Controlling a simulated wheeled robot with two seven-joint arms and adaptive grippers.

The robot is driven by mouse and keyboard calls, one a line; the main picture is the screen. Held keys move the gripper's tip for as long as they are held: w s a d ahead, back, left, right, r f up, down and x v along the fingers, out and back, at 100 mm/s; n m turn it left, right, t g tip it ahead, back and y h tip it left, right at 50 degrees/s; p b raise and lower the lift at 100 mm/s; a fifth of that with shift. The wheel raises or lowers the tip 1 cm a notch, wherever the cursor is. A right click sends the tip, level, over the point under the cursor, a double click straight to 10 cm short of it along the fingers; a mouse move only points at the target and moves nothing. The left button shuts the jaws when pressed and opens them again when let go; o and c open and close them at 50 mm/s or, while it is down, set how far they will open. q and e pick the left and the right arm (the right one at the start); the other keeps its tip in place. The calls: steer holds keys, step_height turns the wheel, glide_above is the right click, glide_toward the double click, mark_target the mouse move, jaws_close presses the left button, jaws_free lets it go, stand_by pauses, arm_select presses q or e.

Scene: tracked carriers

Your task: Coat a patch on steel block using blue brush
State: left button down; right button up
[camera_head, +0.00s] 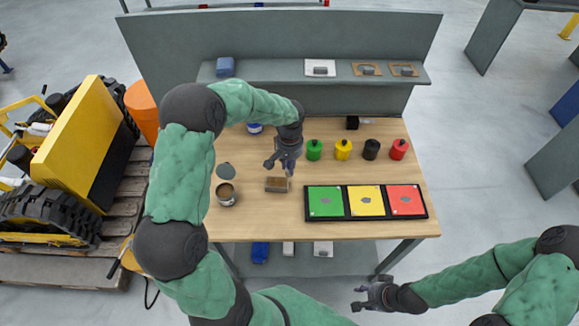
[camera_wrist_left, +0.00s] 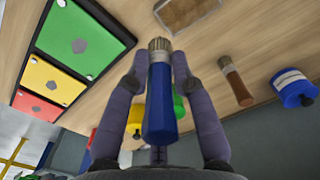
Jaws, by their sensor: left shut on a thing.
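My left gripper (camera_head: 279,160) is shut on the blue brush, whose blue handle (camera_wrist_left: 159,105) sits between the fingers in the left wrist view. Its pale bristles point away from the palm, toward the table. In the head view I cannot make the brush out behind the gripper. The steel block (camera_head: 276,185) lies on the table just below the gripper, with a brown patch on top and a grey edge. The block also shows at the top of the wrist view (camera_wrist_left: 187,14). The bristles look apart from it. My right gripper (camera_head: 373,292) is open and empty, in front of the table.
An open tin (camera_head: 226,197) with brown contents stands left of the block, a round lid (camera_head: 225,171) behind it. A black tray (camera_head: 343,214) with green, yellow and red panels lies right. Several coloured pots stand behind it. A brown-handled brush (camera_wrist_left: 236,80) lies near a blue can (camera_wrist_left: 293,88).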

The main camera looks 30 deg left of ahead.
arm_select(q)
steer(key=shift+r+p, duration=0.5)
steer(key=shift+r, duration=0.65)
steer(key=shift+a, duration=0.1)
